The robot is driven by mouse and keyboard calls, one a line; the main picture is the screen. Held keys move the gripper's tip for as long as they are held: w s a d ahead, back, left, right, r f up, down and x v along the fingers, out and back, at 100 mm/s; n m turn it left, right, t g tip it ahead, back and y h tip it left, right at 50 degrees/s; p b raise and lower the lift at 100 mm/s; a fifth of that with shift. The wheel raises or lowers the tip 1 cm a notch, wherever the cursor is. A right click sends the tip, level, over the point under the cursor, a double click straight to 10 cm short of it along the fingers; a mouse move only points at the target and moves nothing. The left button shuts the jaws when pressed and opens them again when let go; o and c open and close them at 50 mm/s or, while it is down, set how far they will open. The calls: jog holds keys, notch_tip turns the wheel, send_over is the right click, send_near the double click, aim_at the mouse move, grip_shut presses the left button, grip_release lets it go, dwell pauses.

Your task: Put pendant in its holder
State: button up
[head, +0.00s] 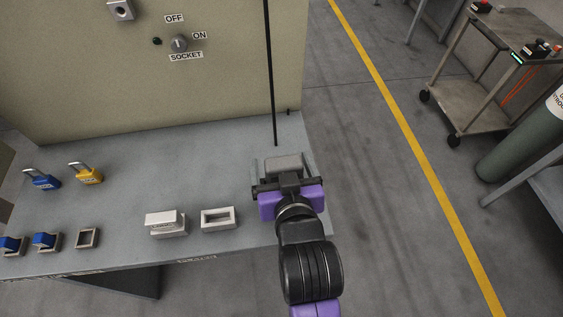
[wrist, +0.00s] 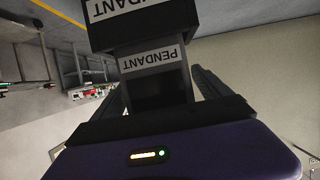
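My gripper (head: 286,187) is over the right end of the grey bench, with purple and black jaw parts. In the wrist view a dark grey block with an upside-down "PENDANT" label, taken as the pendant (wrist: 158,85), is between the two black fingers. A wider dark block with a second "PENDANT" label, apparently the holder (wrist: 142,28), is right behind it at the top edge. In the head view a grey block (head: 284,161) shows just beyond the jaws; I cannot tell which of the two it is. Whether pendant and holder touch is unclear.
The bench (head: 120,217) carries a blue padlock (head: 42,180), a yellow padlock (head: 86,173), a white holder (head: 166,224), an empty white frame (head: 218,218) and several small items at left. A tall beige cabinet (head: 150,70) stands behind. A thin black rod or cable (head: 271,80) is close to my gripper.

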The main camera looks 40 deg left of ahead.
jog(key=shift+r, duration=0.15)
jog(key=shift+s+d+r, duration=0.1)
jog(key=shift+d, duration=0.05)
jog(key=v, duration=1.1)
jog(key=shift+s+d+r, duration=0.2)
jog(key=shift+d, duration=0.05)
jog(key=s+d+f+m+t+h, duration=0.1)
jog(key=d+f+m+t+h, duration=0.2)
jog(key=d, duration=0.7)
jog(key=s+d+f+m+t+h, duration=0.15)
jog(key=d+f, duration=0.35)
jog(key=d, duration=0.5)
jog(key=s+d+r+m+h, duration=0.1)
jog(key=s+d+m+h, duration=0.1)
jog(key=s+d, duration=0.4)
jog(key=s+d+r+m+t+h, duration=0.1)
jog(key=s+d+r+m+h, duration=0.1)
jog(key=s+d, duration=0.5)
jog(key=shift+d+m+h, duration=0.6)
jog(key=shift+m+h, duration=0.05)
jog(key=shift+h, duration=0.2)
